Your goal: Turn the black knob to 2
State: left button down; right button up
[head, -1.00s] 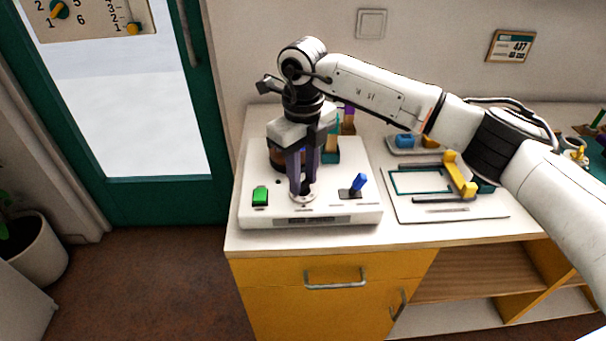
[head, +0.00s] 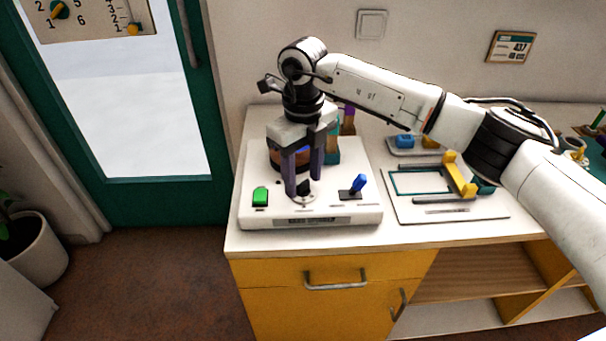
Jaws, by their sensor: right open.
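The black knob (head: 304,188) sits on a pale round dial at the front middle of a white device (head: 345,208) on the counter. My right gripper (head: 303,184) points down over it. Its two purple-grey fingers are apart, one at the knob's left and one at its right and slightly behind. The knob shows in the gap between them. I cannot tell whether a finger touches it. The dial's numbers are too small to read. My left gripper is not in view.
On the device, a green switch (head: 260,196) is left of the knob and a blue-handled lever (head: 359,184) is right. Bottles stand behind the gripper. A board with a yellow handle (head: 460,176) lies to the right. A teal-framed door (head: 160,201) is at left.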

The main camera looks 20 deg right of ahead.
aim_at(303, 183)
notch_tip(303, 183, up, 10)
jog(key=shift+r+b, duration=0.2)
jog(key=shift+b, duration=0.15)
jog(key=shift+f, duration=0.1)
dwell(0.3)
